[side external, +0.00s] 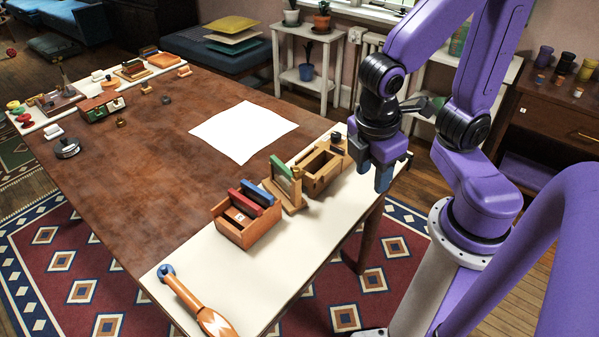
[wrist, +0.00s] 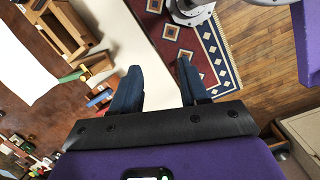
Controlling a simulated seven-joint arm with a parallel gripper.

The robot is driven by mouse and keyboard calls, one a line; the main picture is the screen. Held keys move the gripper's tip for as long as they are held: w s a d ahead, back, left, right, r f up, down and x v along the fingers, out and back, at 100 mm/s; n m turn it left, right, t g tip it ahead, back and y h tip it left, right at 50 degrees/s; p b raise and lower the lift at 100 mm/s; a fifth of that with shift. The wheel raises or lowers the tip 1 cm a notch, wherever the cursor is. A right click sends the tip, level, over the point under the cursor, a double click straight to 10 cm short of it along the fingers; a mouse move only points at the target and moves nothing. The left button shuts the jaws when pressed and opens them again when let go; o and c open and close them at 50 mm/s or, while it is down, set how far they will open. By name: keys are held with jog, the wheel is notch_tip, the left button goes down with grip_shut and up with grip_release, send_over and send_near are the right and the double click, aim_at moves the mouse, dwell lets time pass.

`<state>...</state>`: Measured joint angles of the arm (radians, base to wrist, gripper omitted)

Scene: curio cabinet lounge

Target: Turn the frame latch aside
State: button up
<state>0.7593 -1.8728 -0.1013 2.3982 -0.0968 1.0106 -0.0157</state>
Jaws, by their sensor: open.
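A small upright wooden frame (side external: 288,193) with a green piece (side external: 281,168) along its top stands on the pale strip of the table. I cannot make out its latch clearly. In the wrist view the wooden frame (wrist: 97,63) and green piece (wrist: 71,77) show at the left, outside my fingers. My gripper (side external: 383,177), purple with dark blue fingers, is to the right of the frame and apart from it, near the table's right edge. In the wrist view my gripper (wrist: 158,85) is open, with nothing between its fingers.
An open wooden box (side external: 321,169) stands just behind the frame. A wooden holder (side external: 238,232) with red and blue blocks stands in front of it. A wooden-handled tool (side external: 199,304) lies at the near end. White paper (side external: 243,131) lies flat on the brown tabletop, which has free room around it.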

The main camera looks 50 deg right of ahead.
jog(key=w+a+f+n+t+h, duration=0.2)
jog(key=w+a+f+n+h, duration=0.3)
jog(key=w+h, duration=0.4)
jog(key=n+t+h, duration=0.4)
jog(key=t+h, duration=0.1)
jog(key=h, duration=0.1)
send_near(295, 173)
jog(key=shift+y, duration=0.3)
jog(key=x, duration=1.1)
jog(key=shift+r, duration=0.3)
grip_shut()
